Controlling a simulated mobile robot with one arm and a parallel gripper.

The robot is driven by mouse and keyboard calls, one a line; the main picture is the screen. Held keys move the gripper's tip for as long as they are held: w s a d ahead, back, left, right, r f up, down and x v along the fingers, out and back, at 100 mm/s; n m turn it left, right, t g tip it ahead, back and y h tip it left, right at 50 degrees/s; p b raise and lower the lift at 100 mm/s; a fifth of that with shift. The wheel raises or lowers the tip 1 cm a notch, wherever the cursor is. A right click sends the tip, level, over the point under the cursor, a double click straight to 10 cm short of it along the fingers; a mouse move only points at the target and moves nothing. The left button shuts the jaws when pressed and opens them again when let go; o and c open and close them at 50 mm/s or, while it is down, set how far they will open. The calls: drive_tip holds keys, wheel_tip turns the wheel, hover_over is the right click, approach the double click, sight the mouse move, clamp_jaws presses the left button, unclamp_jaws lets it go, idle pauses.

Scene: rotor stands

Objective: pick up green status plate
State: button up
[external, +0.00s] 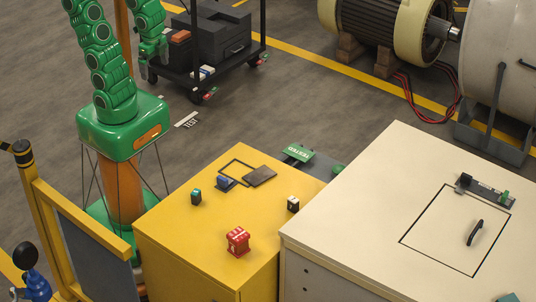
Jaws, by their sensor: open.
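The green status plate (299,153), with white lettering that seems to read TESTED, lies on a low grey surface behind the yellow cabinet. It looks slightly tilted. My gripper (152,68) hangs from the green arm at the upper left, pointing down. It is empty, well to the left of the plate and apart from it. The fingers are small and partly blend with the dark cart behind them.
The yellow cabinet top (190,235) holds a red block (237,241), small dark blocks and a flat dark plate (261,176). A white cabinet (350,190) stands to the right. A black cart (215,50) is behind my gripper.

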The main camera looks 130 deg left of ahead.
drive_tip(key=w+a+t+y, duration=0.2)
drive_tip(key=w+a+t, duration=0.2)
drive_tip(key=w+a, duration=0.65)
drive_tip(key=w+a+r+t+y, duration=0.1)
drive_tip(key=w+a+t, duration=0.4)
drive_tip(key=a, duration=1)
drive_tip(key=w+a+t+y, duration=0.2)
drive_tip(key=w+a+t, duration=0.1)
drive_tip(key=w+a, duration=0.75)
drive_tip(key=s+a+t+h, duration=0.3)
drive_tip(key=a+t, duration=0.1)
drive_tip(key=t+h, duration=0.3)
approach(299, 153)
drive_tip(key=shift+w, duration=0.55)
drive_tip(key=shift+w+a+m, duration=0.15)
drive_tip(key=shift+w+m, duration=0.25)
drive_tip(key=shift+w, duration=0.65)
